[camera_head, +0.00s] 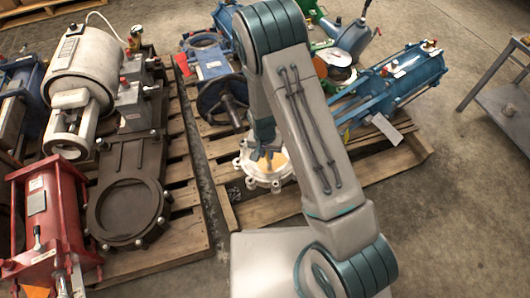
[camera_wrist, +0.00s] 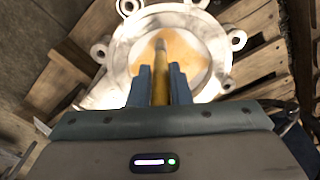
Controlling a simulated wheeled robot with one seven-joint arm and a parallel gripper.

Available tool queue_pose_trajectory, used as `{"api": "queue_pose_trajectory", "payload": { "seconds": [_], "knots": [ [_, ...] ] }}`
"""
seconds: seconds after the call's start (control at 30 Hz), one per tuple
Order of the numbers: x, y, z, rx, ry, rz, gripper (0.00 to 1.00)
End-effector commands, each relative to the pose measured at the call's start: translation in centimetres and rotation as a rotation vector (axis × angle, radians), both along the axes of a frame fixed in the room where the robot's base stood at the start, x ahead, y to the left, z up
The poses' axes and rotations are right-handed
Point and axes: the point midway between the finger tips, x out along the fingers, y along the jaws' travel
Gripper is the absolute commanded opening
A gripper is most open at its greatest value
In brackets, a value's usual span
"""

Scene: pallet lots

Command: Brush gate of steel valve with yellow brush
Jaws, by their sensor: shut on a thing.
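The steel valve (camera_head: 252,181) is a pale, round, lugged flange lying face up on the right-hand pallet. It also fills the upper part of the wrist view (camera_wrist: 118,60). Its gate (camera_wrist: 205,42) inside the ring is pale with orange-brown rust-like patches. My gripper (camera_wrist: 160,88) is shut on the yellow brush (camera_wrist: 160,92), whose handle stands between the blue-grey fingers. The brush points into the ring over the gate. I cannot tell whether its tip touches the surface. In the head view my gripper (camera_head: 268,158) is over the valve, partly hidden by my arm.
A dark grey gate valve (camera_head: 128,205) lies on the left pallet (camera_head: 180,225), with a red actuator (camera_head: 45,215) beside it. A blue valve (camera_head: 212,75) and a blue cylinder (camera_head: 400,78) lie near the steel valve. A grey table (camera_head: 505,105) stands right; the floor before it is clear.

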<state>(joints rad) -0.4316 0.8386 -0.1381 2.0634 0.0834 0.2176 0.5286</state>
Motion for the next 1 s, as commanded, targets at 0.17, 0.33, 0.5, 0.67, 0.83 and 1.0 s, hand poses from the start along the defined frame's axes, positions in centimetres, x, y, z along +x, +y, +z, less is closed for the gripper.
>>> {"api": "queue_pose_trajectory", "payload": {
  "seconds": [0.17,0.33,0.5,0.67,0.83,1.0],
  "knots": [
    [0.0,0.3,2.2,0.001,-0.002,0.002,0.00],
    [-0.1,0.4,3.9,0.001,-0.002,0.004,0.00],
    [-0.1,0.6,5.5,0.002,-0.003,0.004,0.00],
    [-0.1,0.6,5.7,0.002,-0.003,0.003,0.00],
    [-0.1,0.6,5.6,0.002,-0.003,0.002,0.00],
    [-0.1,0.6,6.4,0.002,-0.004,0.002,0.00]
  ]
}}
